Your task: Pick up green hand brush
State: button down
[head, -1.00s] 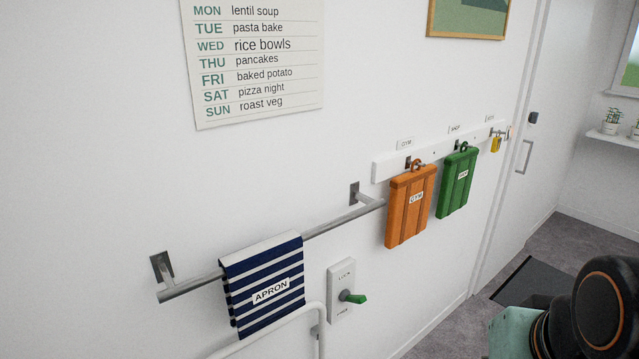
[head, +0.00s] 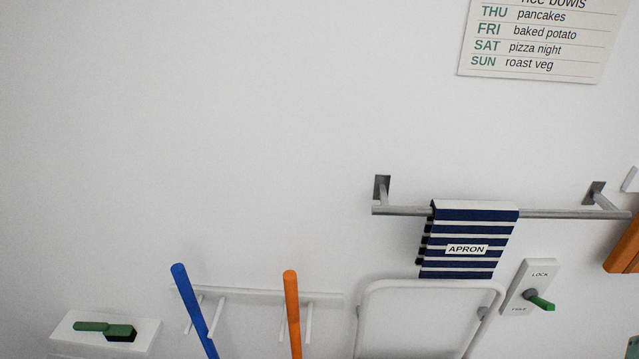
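The green hand brush (head: 104,330) lies on a small white ledge (head: 72,341) at the lower left of the head view. Its handle points left, and its wider head with dark bristles is at the right end. My gripper is not in view, so its state and its place relative to the brush are hidden.
Blue (head: 193,308) and orange (head: 292,314) handles stand at a white wall rack (head: 248,294), right of the brush. Further right are a white frame (head: 428,287), a striped apron (head: 470,239) on a metal rail (head: 560,214), and a lock lever (head: 540,301). The wall above the brush is bare.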

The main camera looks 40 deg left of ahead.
aim_at(113, 333)
jog(key=u, duration=3)
